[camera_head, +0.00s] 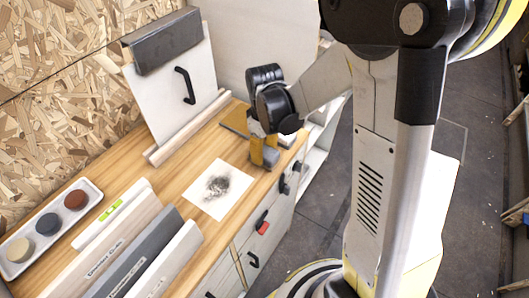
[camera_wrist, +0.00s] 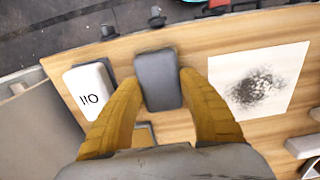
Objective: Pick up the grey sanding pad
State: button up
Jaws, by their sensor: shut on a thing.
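The grey sanding pad (camera_wrist: 158,80) is a dark grey rounded block in the middle of the wrist view. In the head view it shows as a small grey piece (camera_head: 267,160) near the front edge of the bench. My gripper (camera_head: 263,152) points down there, its yellow fingers on either side of the pad. In the wrist view my gripper (camera_wrist: 161,78) is shut on the pad's sides. I cannot tell whether the pad touches the bench or is slightly raised.
A white block with dark marks (camera_wrist: 91,88) lies left of the pad in the wrist view. A smudged white sheet (camera_head: 204,205) lies beside the gripper on the wooden bench (camera_head: 190,165). A tray (camera_head: 52,243) with three round pieces, upright boards and a handled panel (camera_head: 172,100) stand farther left.

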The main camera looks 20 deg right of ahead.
aim_at(265, 151)
notch_tip(265, 151, up, 4)
jog(key=shift+r+p, duration=0.1)
jog(key=shift+p, duration=0.8)
jog(key=s+d+r+p, duration=0.3)
jog(key=s+d+r, duration=0.3)
jog(key=d, duration=0.3)
jog(key=shift+s+d+r, duration=0.25)
jog(key=shift+s, duration=0.15)
jog(key=o, duration=0.5)
jog(key=shift+c, duration=0.2)
jog(key=c, duration=0.3)
